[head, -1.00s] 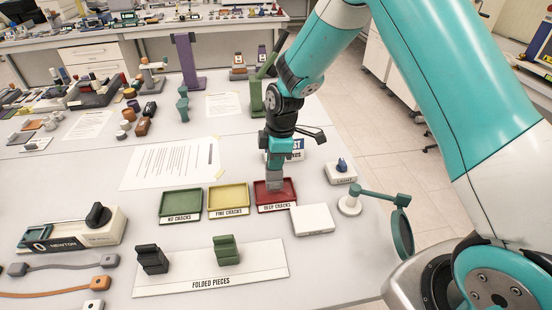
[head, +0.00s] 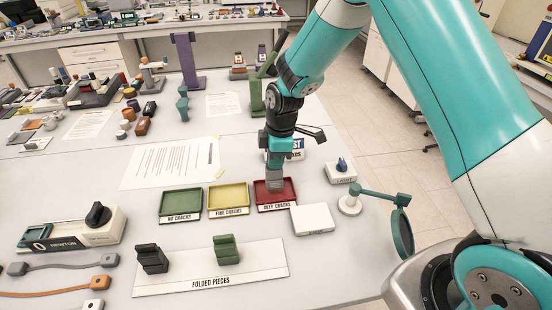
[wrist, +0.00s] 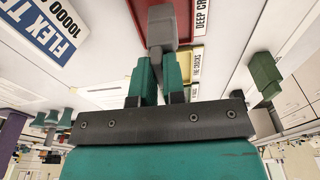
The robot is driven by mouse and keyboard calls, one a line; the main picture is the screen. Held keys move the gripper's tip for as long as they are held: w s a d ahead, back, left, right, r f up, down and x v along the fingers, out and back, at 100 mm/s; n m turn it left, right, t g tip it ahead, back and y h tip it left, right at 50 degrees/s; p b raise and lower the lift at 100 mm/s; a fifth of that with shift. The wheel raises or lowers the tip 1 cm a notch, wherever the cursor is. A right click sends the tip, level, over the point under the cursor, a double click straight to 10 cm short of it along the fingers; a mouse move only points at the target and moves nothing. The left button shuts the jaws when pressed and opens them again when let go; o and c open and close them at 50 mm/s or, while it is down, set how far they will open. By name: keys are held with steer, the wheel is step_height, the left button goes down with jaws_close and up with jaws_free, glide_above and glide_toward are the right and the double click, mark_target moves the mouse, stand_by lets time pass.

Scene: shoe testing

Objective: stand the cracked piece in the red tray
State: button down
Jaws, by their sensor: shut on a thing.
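The red tray (head: 289,201), labelled DEEP CRACKS, is the rightmost of three small trays in the head view. My gripper (head: 275,165) points down over it, shut on a grey piece (head: 274,181). The grey piece hangs below the fingers, with its lower end at the tray; I cannot tell whether it touches the floor. In the wrist view the grey piece (wrist: 161,25) is between my green fingers, and part of the red tray (wrist: 190,10) shows behind it. No crack is visible on the piece at this size.
The yellow tray (head: 229,197) and green tray (head: 181,203) stand to the left. A white block (head: 312,219) is just in front of the red tray. A green magnifier (head: 402,228) stands at right. A black piece (head: 151,259) and a green piece (head: 226,250) rest on the FOLDED PIECES mat (head: 262,270).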

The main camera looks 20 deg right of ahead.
steer(key=shift+f+b, duration=0.9)
steer(key=shift+f, duration=0.3)
steer(key=c, duration=1.1)
jaws_free()
step_height(320, 180, up, 18)
steer(key=d+b, duration=0.2)
steer(key=b, duration=0.1)
steer(key=shift+s+f, duration=0.2)
steer(key=shift+f, duration=0.05)
steer(key=s+a+m+y, duration=0.1)
steer(key=s+a+m, duration=0.1)
steer(key=s, duration=0.7)
steer(key=s+a+r+m+y, duration=0.1)
steer(key=s+m, duration=0.3)
steer(key=s, duration=0.5)
steer(key=s+a+r+m, duration=0.1)
steer(key=s+a+m, duration=0.1)
steer(key=s, duration=0.7)
steer(key=shift+s+a+r+m+y, duration=0.15)
steer(key=shift+s+a+m+y, duration=0.2)
steer(key=shift+a, duration=0.45)
